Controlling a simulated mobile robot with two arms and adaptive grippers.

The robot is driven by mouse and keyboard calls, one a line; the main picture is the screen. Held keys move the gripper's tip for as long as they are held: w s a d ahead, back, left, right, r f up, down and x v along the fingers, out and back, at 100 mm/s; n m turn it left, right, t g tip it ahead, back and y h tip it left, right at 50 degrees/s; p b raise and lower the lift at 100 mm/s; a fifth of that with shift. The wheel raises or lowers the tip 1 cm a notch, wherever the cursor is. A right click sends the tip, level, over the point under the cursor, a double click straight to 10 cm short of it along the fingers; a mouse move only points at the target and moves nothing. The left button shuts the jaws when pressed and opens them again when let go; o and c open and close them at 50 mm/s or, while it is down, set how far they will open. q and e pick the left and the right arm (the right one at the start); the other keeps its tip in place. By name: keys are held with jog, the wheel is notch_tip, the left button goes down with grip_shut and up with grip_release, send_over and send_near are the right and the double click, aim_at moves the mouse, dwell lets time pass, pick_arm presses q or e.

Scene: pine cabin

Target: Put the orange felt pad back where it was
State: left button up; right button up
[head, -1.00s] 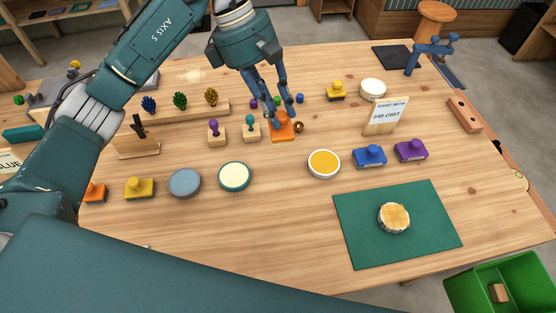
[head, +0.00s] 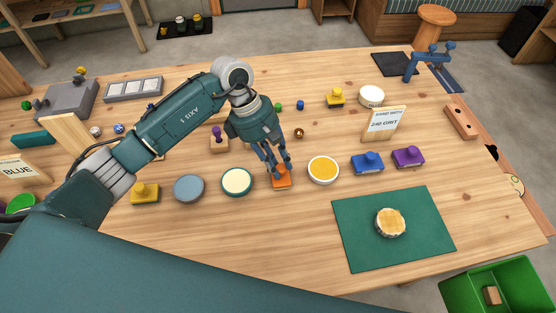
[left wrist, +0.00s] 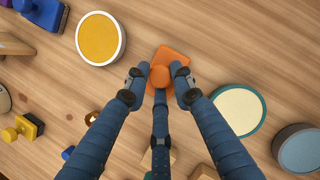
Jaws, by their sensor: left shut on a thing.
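The orange felt pad (head: 281,181), a block with a round knob, is between the cream-topped round tin (head: 237,181) and the yellow-topped round tin (head: 323,170) in the head view. My left gripper (head: 277,168) points down and is shut on its knob. In the left wrist view the fingers (left wrist: 161,80) close around the knob, and the orange pad (left wrist: 171,57) lies slightly turned beneath them. I cannot tell whether the pad touches the table or hangs just above it. My right gripper is not in view.
A blue pad (head: 367,163) and a purple pad (head: 407,157) stand to the right, a grey tin (head: 189,188) and a yellow pad (head: 145,193) to the left. A green mat (head: 350,235) bears a round piece. A small brown ring (head: 299,133) lies behind the gripper.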

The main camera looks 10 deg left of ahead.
pick_arm(q)
jog(key=o, duration=0.6)
jog(key=shift+f, duration=0.15)
jog(key=o, duration=0.4)
jog(key=shift+r, duration=0.2)
jog(key=b+v, duration=0.3)
jog(key=v, duration=0.9)
